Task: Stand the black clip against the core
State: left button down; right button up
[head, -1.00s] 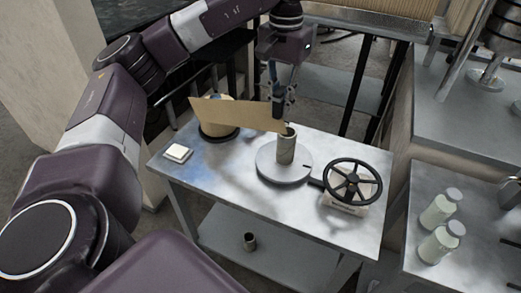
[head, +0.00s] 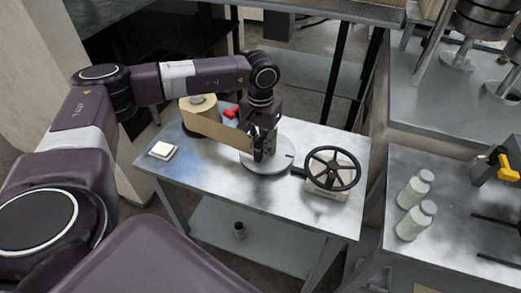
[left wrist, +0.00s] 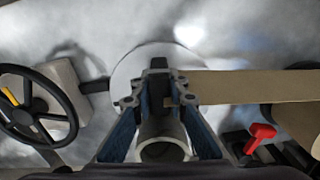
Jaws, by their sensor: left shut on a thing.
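My left gripper (head: 262,153) is low over the grey round plate (head: 284,166) on the metal table. In the left wrist view its fingers (left wrist: 158,100) are shut on the black clip (left wrist: 158,66), which is upright between the tips. The grey hollow core (left wrist: 163,142) stands on the plate right beside the clip, between the fingers in that view. I cannot tell whether clip and core touch. In the head view the gripper hides most of both. A brown paper strip (head: 222,129) runs from the roll (head: 197,104) to the core. My right gripper is not in view.
A black handwheel (head: 333,168) stands right of the plate. A white-topped block (head: 162,150) lies at the table's left. A red handle (head: 231,113) is behind the strip. Two pale jars (head: 415,205) stand on the right-hand table. A small cup (head: 239,231) is on the lower shelf.

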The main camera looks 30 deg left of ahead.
pick_arm(q)
jog(key=shift+f, duration=0.8)
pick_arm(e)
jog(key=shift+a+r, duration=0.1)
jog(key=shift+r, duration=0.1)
pick_arm(q)
jog(key=shift+f, duration=0.2)
jog(key=c, duration=1.9)
grip_release()
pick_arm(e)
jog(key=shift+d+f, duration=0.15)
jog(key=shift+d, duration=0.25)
pick_arm(q)
jog(key=shift+r, duration=0.15)
